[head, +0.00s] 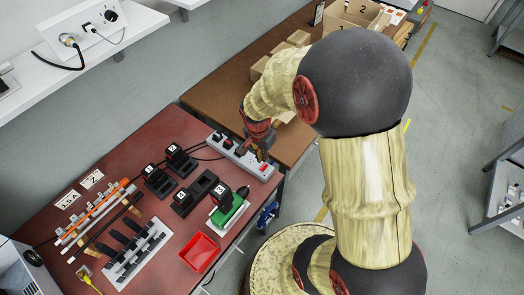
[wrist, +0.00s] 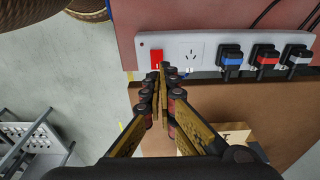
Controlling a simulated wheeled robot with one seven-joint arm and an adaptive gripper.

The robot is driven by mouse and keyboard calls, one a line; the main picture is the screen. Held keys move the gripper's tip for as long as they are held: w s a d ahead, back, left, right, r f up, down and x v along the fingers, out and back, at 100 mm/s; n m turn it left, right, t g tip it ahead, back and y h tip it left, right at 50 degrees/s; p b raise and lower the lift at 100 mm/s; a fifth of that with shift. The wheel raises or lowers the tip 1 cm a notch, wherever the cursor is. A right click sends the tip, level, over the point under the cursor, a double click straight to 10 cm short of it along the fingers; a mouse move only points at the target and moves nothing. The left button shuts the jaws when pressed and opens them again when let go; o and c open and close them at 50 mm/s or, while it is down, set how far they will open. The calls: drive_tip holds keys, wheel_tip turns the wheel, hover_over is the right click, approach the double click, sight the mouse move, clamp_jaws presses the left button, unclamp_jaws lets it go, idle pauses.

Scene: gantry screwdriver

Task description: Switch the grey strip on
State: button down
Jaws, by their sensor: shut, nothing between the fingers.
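The grey strip (head: 249,162) lies along the right edge of the red table in the head view, partly hidden by my gripper. It also shows across the top of the wrist view (wrist: 178,39). Its red switch (wrist: 156,59) is at the left end in that view, beside an empty socket (wrist: 193,52). I cannot tell which way the switch is set. My gripper (wrist: 163,70) is shut and empty, with its fingertips close to the switch, just right of and below it in the wrist view. I cannot tell whether they touch. The gripper also shows in the head view (head: 262,154).
Plugs with blue (wrist: 231,61), red (wrist: 265,60) and white (wrist: 297,60) bands sit in the strip. Black chargers (head: 158,180), a green-based tool (head: 228,212) and a red tray (head: 199,251) stand on the table. Boxes (head: 345,20) are on the brown bench behind.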

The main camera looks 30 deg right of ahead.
sight(264, 164)
drive_tip(key=shift+w+d+f+b, duration=0.15)
drive_tip(key=shift+f+b, duration=0.15)
drive_tip(key=shift+f, duration=0.6)
drive_tip(key=shift+s+d+f+b, duration=0.1)
drive_tip(key=shift+f+b, duration=0.15)
drive_tip(key=shift+f, duration=0.6)
